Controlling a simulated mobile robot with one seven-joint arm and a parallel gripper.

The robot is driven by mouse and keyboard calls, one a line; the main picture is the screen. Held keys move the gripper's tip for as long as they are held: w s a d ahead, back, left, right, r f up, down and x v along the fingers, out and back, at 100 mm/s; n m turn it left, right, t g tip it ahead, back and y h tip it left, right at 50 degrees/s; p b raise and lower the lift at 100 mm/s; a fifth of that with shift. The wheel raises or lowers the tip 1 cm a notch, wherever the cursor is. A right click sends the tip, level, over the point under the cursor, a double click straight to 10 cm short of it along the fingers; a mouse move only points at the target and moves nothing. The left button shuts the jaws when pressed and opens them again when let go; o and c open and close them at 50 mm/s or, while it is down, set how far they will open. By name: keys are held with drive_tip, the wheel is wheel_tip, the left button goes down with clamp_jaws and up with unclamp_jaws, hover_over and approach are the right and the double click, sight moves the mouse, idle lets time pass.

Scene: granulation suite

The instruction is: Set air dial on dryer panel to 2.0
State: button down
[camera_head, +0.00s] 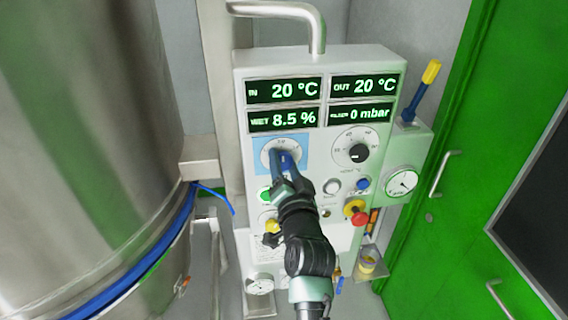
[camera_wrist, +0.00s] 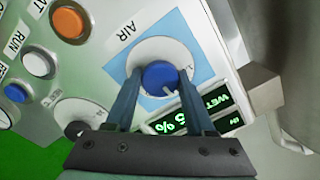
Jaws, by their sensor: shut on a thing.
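The dryer panel (camera_head: 310,140) is a pale box with green-lit readouts. The air dial (camera_wrist: 160,77) is a blue knob with a light pointer line on a white scale disc, set on a light blue square, with "AIR" printed beside it in the wrist view. My gripper (camera_wrist: 152,88) is shut on the air dial, one finger on each side of the knob. In the head view my gripper (camera_head: 285,165) covers most of the dial and part of its scale. The dial's exact reading cannot be made out.
A second dial (camera_head: 358,152) with a black knob sits to the right. Several buttons and a red emergency stop (camera_head: 355,212) are below. A pressure gauge (camera_head: 402,182) is at right. A large steel vessel (camera_head: 90,150) fills the left, and a green door (camera_head: 440,200) stands at right.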

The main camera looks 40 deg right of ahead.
drive_tip(key=shift+m, duration=0.4)
drive_tip(key=shift+c, duration=1.3)
unclamp_jaws()
drive_tip(key=b+v, duration=0.3)
drive_tip(key=v, duration=1)
drive_tip(key=shift+b, duration=0.35)
